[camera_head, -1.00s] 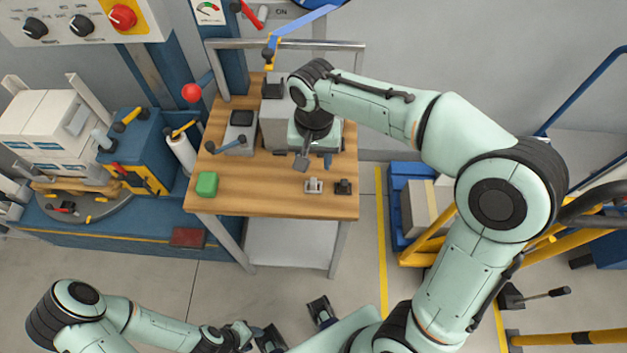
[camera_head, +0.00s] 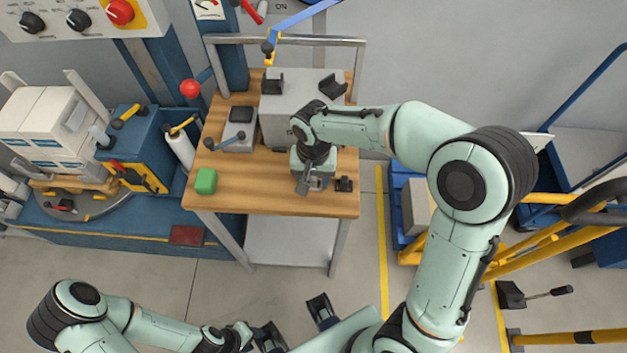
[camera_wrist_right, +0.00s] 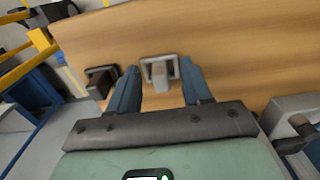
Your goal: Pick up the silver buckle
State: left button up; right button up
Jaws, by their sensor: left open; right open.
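The silver buckle (camera_wrist_right: 160,70) lies on the wooden bench top, near its front edge. In the wrist view it sits between the two blue fingertips of my right gripper (camera_wrist_right: 160,77), which is open, with a gap to each finger. In the head view the right gripper (camera_head: 309,186) is over the buckle and hides most of it. A dark buckle (camera_head: 344,184) lies just to the right; it also shows in the wrist view (camera_wrist_right: 101,81), left of the fingers. My left gripper (camera_head: 243,335) is low in the picture, away from the bench, open and empty.
A green block (camera_head: 205,181) lies at the bench's left front. A small grey device (camera_head: 239,130) and a large grey box (camera_head: 277,128) stand behind. A metal rail runs along the back. The bench top (camera_head: 255,190) between green block and right gripper is clear.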

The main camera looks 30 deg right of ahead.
grip_shut()
